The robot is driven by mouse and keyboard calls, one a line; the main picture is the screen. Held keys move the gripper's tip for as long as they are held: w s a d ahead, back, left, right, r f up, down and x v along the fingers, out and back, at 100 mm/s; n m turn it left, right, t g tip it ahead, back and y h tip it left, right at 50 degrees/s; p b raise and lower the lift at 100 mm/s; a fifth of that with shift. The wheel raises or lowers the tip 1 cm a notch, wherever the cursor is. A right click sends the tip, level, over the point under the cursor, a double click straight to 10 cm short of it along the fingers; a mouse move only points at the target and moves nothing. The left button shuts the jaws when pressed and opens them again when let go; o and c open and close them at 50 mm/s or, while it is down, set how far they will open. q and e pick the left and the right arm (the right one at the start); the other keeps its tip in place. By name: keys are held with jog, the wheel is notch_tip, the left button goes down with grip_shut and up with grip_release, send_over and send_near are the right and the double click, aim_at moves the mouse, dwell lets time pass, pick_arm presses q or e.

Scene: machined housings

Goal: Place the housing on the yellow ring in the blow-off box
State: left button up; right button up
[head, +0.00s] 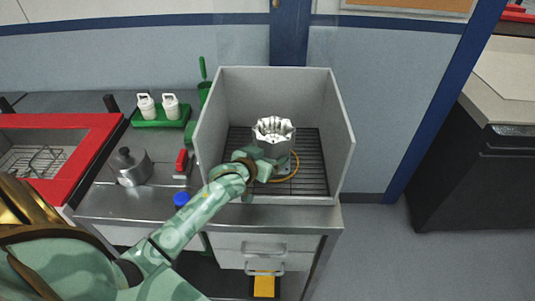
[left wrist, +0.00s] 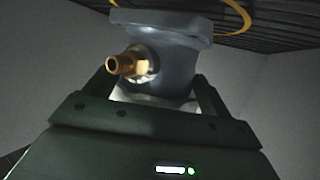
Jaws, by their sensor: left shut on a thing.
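The housing (head: 274,131) is a silvery metal part with a scalloped open top. It is upright inside the grey blow-off box (head: 345,130). My left gripper (head: 266,162) is shut on it from the front. In the left wrist view the fingers (left wrist: 157,92) close on both sides of the housing's body (left wrist: 178,62), with a brass fitting (left wrist: 122,65) facing the camera. The yellow ring (head: 294,170) lies on the box's dark grate, partly hidden by the housing and gripper. It also shows beside the flange in the left wrist view (left wrist: 240,10). I cannot tell whether the housing touches the grate.
The box walls stand left, right and behind; the front is open. Left of it are a metal pot-like part (head: 130,168), a red item (head: 181,162), a blue-capped item (head: 181,199) and a green tray (head: 160,118) with two white bottles. A red-framed bin (head: 95,160) is further left.

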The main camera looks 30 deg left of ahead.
pick_arm(q)
jog(key=o, duration=1.4)
jog(key=shift+s+d+f, duration=0.1)
jog(key=shift+s+f, duration=0.1)
jog(key=shift+f, duration=0.3)
jog(key=shift+o, duration=0.9)
jog(key=shift+f, duration=0.15)
jog(key=shift+r, duration=0.2)
jog(key=r+p+v, duration=0.1)
jog(key=p+v, duration=0.2)
jog(key=v, duration=0.9)
jog(key=shift+w+r, duration=0.2)
jog(key=shift+r, duration=0.15)
jog(key=p+v, duration=0.1)
jog(key=v, duration=1.5)
jog(key=shift+p, duration=0.4)
